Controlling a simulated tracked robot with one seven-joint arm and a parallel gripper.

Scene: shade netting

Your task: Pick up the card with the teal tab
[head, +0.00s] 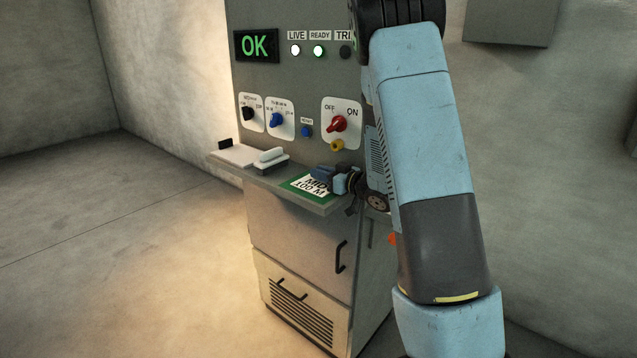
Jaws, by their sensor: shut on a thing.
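A green-bordered card (300,189) with a white label reading "MID" and "100 M" lies at the right part of the cabinet's narrow shelf (328,208). The lettering appears upside down in part. My gripper (325,174) is low over the shelf at the card's upper right edge, shut on the card. My gripper covers that edge, so I cannot make out a teal tab or the exact grip. The card looks close to flat, and I cannot tell whether it is clear of the shelf.
A white slab with a black block (225,144) and a pale handle-shaped piece (271,155) occupy the shelf's left part. Floor at left is clear.

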